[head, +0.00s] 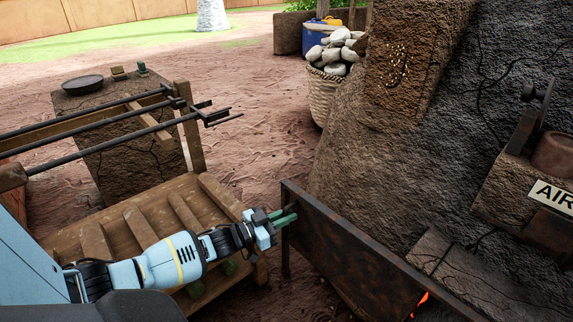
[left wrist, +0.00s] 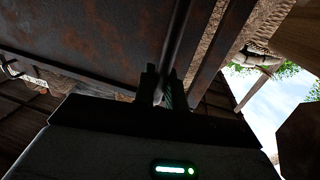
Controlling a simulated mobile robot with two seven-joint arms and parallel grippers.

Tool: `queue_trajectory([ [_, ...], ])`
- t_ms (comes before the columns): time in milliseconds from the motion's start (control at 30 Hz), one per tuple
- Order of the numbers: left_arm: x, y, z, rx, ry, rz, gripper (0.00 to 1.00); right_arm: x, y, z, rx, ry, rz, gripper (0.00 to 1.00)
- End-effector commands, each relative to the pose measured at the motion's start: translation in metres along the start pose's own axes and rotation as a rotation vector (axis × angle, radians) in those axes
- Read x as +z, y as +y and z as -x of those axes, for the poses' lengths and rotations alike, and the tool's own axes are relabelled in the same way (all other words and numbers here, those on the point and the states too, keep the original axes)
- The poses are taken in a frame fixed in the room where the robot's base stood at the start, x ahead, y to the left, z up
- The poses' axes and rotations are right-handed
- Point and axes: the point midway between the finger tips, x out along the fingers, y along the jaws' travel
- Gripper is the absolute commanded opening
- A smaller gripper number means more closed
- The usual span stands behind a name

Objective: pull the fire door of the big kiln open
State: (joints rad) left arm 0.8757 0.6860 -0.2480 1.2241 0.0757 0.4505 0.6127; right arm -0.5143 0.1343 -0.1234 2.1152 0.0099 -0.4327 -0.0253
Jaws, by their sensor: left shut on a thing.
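The fire door (head: 345,252) is a dark, rusty metal panel low on the big kiln (head: 450,130). My left gripper (head: 288,218) is at the door's outer left end, shut on the upright bar there. In the left wrist view the two fingers (left wrist: 161,88) close around a dark bar (left wrist: 180,45) beside the rusty door face (left wrist: 90,45).
A rack with long metal rods (head: 100,130) stands at the left. A basket of stones (head: 325,90) stands behind the door. Bare earth lies between.

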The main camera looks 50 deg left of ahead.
Motion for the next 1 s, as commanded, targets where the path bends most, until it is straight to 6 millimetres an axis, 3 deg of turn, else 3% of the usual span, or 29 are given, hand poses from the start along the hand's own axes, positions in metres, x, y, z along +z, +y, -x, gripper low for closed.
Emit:
queue_trajectory([
  [33, 0.001, -0.001, 0.001, -0.003, -0.004, -0.001, 0.14, -0.001, 0.0, 0.0, 0.0, 0.002, 0.001, 0.36],
  [167, 0.001, -0.001, 0.001, -0.003, -0.004, -0.001, 0.29, -0.004, 0.001, -0.001, 0.001, 0.009, 0.001, 0.36],
  [500, 0.001, 0.0, 0.004, -0.001, -0.003, 0.0, 0.29, -0.011, 0.002, -0.001, 0.003, 0.022, 0.003, 0.36],
  [1000, -0.001, -0.001, 0.071, -0.002, -0.003, -0.001, 0.29, -0.014, -0.002, 0.024, 0.003, 0.024, 0.004, 0.36],
])
